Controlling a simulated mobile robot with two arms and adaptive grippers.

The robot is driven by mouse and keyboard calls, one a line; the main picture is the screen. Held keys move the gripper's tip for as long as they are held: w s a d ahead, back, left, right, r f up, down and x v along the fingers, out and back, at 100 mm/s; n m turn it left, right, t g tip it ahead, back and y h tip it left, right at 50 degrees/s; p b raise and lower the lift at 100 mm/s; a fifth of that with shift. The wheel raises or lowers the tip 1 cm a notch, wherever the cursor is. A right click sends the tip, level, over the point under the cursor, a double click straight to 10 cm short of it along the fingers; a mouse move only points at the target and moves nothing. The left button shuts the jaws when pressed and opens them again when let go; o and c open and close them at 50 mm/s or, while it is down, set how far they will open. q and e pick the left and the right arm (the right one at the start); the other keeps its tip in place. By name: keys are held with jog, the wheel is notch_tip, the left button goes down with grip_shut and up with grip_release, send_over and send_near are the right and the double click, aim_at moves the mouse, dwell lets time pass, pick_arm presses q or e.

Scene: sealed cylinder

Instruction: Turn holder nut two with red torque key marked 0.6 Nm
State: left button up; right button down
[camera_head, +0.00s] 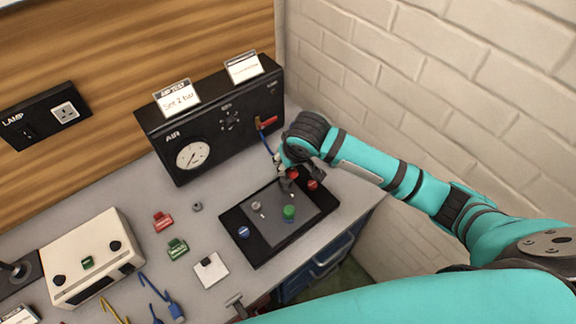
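A dark holder plate (232,219) with a grey inset (272,232) lies on the bench. It bears a green knob (289,213), a blue knob (244,232), a small metal nut-like part (256,205) and a red knob-like piece (313,184) at its far right. My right gripper (288,178) points down over the plate's far edge, close to the red piece; its fingers are too small to read. A red labelled block (163,221) and a green one (178,248) lie left of the plate. No 0.6 Nm marking is legible. My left gripper is not in view.
A black AIR panel (215,135) with a gauge, red lever (266,122) and blue hose stands behind the plate. A brick wall is at right. A cream box (90,262), white pad (211,270), loose nut (197,206) and blue hook tool (160,295) lie left.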

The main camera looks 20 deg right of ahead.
jog(key=shift+a+r, duration=0.1)
jog(key=shift+r, duration=1.65)
jog(key=shift+s, duration=0.1)
